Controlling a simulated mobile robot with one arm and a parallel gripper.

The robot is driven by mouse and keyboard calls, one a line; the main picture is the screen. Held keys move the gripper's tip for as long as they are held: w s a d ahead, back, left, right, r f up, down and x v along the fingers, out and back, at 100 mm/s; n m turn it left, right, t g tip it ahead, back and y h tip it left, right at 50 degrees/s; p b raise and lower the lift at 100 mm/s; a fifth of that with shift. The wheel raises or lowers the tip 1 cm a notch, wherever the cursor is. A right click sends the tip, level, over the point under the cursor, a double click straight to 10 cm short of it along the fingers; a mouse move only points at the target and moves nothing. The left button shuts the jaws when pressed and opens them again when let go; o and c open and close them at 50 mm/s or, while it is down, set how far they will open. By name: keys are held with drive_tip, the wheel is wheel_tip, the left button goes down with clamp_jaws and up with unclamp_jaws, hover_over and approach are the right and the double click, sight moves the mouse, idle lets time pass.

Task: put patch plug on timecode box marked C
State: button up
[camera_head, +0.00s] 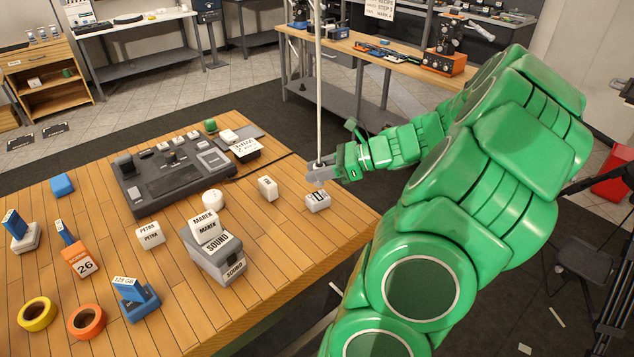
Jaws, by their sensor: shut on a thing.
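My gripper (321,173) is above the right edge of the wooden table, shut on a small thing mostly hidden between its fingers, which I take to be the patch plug. Just below it is a small pale box (318,204) with a dark round mark on top. I cannot tell whether the mark is a C or whether the held thing touches the box. A second small pale box (267,188) with a dark, unreadable mark stands to the left.
A dark control console (150,195) is on the table (190,290). Grey SOUND boxes (208,262), a white PETRA box (150,236), an orange box (82,262) and tape rolls (87,321) stand nearer. A pale upright line (318,80) rises above my gripper.

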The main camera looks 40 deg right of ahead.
drive_tip(key=shift+w+d+f, duration=0.3)
drive_tip(key=shift+w+f, duration=0.15)
drive_tip(key=shift+f, duration=0.2)
drive_tip(key=shift+w+d+f, duration=0.25)
drive_tip(key=shift+w+f, duration=0.2)
drive_tip(key=shift+f, duration=1.75)
drive_tip(key=shift+f, duration=0.1)
drive_tip(key=o, duration=1)
drive_tip(key=shift+o, duration=0.2)
